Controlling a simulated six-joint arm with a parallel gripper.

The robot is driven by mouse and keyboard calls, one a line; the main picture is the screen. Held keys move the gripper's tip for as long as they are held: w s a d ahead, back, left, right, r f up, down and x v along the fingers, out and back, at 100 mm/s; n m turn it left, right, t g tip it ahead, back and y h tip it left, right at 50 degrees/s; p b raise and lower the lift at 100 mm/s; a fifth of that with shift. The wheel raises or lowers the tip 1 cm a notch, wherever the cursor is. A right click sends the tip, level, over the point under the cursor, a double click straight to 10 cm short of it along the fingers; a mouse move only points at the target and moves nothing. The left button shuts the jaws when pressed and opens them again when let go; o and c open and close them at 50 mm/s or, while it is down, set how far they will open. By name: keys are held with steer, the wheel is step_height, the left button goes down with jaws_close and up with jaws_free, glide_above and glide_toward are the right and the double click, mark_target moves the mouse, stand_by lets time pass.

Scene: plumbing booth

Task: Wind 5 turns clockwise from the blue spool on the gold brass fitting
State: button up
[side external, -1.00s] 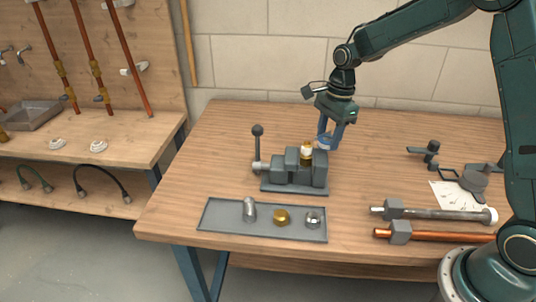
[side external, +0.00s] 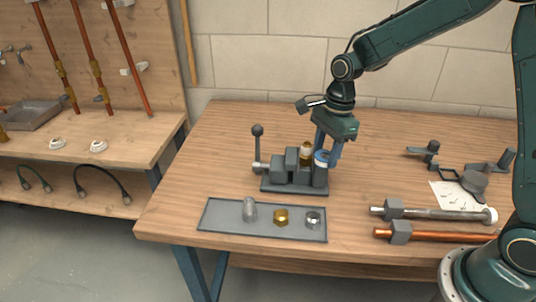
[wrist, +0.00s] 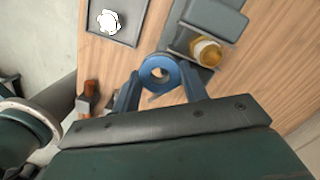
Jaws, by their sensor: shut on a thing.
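The gold brass fitting (side external: 306,155) stands upright in the grey vise (side external: 284,172). White tape shows on its upper part. It also shows in the wrist view (wrist: 206,50), with a whitish band around its end. My gripper (side external: 328,158) is shut on the blue spool (wrist: 160,73), a ring with a hole in its middle. In the side view the blue spool (side external: 322,158) is just right of the fitting, by the vise's right end. Whether tape runs between spool and fitting cannot be told.
A grey tray (side external: 225,226) in front of the vise holds a grey elbow, a brass nut (side external: 281,216) and a silver fitting. The vise's lever (side external: 257,145) rises at its left. Two clamped pipes (side external: 440,213) lie at the right. The table behind the vise is clear.

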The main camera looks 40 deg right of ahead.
steer(key=shift+w+a, duration=0.25)
steer(key=shift+a, duration=0.8)
steer(key=w+a, duration=0.1)
steer(key=w, duration=0.1)
steer(key=w+a, duration=0.1)
steer(key=w, duration=0.2)
steer(key=w+a, duration=0.1)
steer(key=w, duration=0.1)
steer(key=shift+w+a, duration=0.15)
steer(key=shift+a, duration=0.1)
steer(key=shift+w+d, duration=0.35)
steer(key=shift+w, duration=0.25)
steer(key=shift+w+d, duration=0.3)
steer(key=shift+w, duration=0.25)
steer(key=shift+w+d+r, duration=0.1)
steer(key=shift+w+r, duration=0.05)
step_height(320, 180, up, 7)
steer(key=shift+w+d, duration=0.35)
steer(key=shift+d, duration=0.1)
